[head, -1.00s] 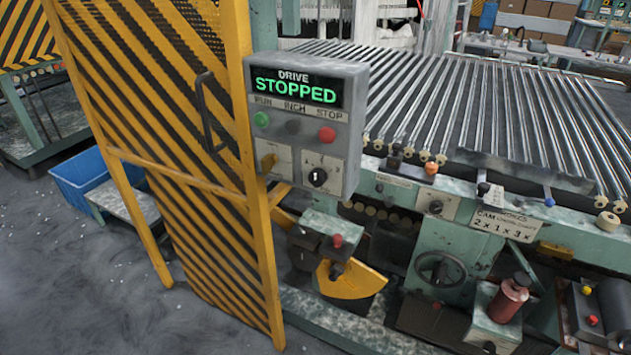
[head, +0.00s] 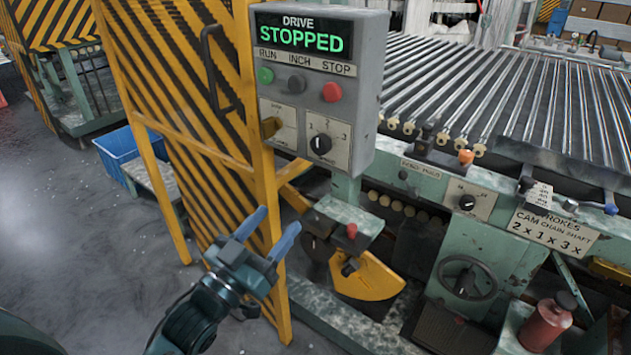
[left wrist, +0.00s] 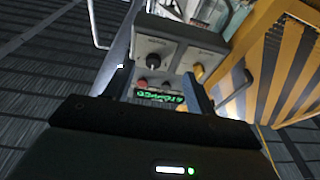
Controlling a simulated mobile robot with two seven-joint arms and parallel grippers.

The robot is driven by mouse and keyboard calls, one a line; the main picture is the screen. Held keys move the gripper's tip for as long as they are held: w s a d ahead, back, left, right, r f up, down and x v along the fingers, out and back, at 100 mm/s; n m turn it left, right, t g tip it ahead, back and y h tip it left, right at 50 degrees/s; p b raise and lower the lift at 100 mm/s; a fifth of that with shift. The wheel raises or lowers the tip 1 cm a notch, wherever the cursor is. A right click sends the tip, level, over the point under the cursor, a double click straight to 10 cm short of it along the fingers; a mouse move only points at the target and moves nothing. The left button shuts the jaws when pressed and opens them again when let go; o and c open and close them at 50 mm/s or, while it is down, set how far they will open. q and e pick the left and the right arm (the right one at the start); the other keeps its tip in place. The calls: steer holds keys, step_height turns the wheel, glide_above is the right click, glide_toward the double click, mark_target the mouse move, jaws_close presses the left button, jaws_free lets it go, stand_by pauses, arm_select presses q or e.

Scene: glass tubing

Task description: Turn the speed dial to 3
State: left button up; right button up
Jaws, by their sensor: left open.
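The speed dial (head: 320,145) is a black round knob on a white plate marked 1, 2 and 3, low on the right of the grey control box (head: 370,75). Its pointer is too small to read surely. The display (head: 300,37) reads DRIVE STOPPED. My left gripper (head: 277,220) is open and empty, below and left of the dial, well apart from it. In the left wrist view the box appears upside down beyond the open fingers (left wrist: 157,72), with the dial (left wrist: 153,44) near the top. My right gripper is not in view.
Green, grey and red buttons (head: 331,92) sit above. A yellow-black striped guard (head: 190,100) with a handle stands left of the box. A red-knobbed block (head: 345,215) and yellow cover (head: 368,275) lie below.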

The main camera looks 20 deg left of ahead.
mark_target(317, 150)
arm_select(q)
steer(key=shift+m+t+h, duration=0.4)
steer(key=shift+t+h, duration=0.2)
steer(key=shift+h, duration=0.2)
steer(key=x, duration=0.4)
steer(key=r+p+x, duration=0.1)
steer(key=x, duration=0.4)
steer(key=r+x, duration=0.1)
steer(key=x, duration=0.3)
steer(key=shift+s+a+r, duration=0.25)
steer(key=shift+a+r, duration=0.05)
steer(key=shift+w+d+r+p, duration=0.2)
steer(key=shift+w+p, duration=0.1)
steer(key=shift+w, duration=0.15)
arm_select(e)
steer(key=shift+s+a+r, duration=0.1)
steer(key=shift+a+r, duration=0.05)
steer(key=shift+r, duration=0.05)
arm_select(q)
steer(key=shift+c, duration=0.6)
steer(key=c, duration=0.9)
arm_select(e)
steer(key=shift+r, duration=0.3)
